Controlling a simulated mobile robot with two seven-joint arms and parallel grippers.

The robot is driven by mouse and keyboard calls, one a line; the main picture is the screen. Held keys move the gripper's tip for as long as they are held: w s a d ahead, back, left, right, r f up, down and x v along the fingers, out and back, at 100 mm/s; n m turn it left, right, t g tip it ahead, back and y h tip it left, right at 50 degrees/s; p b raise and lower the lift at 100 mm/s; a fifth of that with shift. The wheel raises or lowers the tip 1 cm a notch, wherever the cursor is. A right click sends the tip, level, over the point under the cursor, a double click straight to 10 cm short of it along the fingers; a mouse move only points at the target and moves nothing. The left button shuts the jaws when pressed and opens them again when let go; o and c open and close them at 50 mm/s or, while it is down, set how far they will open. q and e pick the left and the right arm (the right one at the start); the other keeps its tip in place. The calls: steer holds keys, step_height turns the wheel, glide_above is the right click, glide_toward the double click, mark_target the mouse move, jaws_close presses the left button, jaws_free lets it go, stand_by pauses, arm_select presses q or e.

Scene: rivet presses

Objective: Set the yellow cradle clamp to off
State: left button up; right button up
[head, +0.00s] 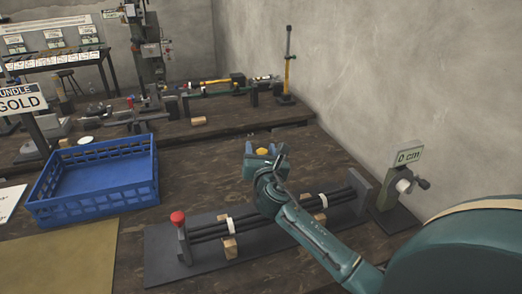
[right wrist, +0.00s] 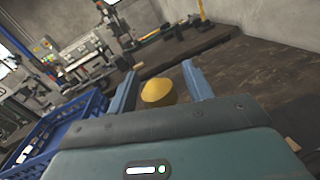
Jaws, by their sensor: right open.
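The yellow knob (head: 262,151) of the cradle clamp shows at the far side of the black rods in the head view. My right gripper (head: 266,154) is at it and hides what lies below the knob. In the right wrist view the yellow knob (right wrist: 158,92) sits between the two blue fingers of the open right gripper (right wrist: 157,85). I see a gap at the right finger; contact at the left cannot be told. My left gripper is in neither view.
A red-knobbed post (head: 178,218) stands at the near end of the rod cradle (head: 160,245). A gauge reading "0 cm" (head: 409,156) stands right, near the wall. A blue crate (head: 85,212) is at left. Bare table lies between crate and cradle.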

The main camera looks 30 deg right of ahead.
jaws_close()
stand_by(0.5)
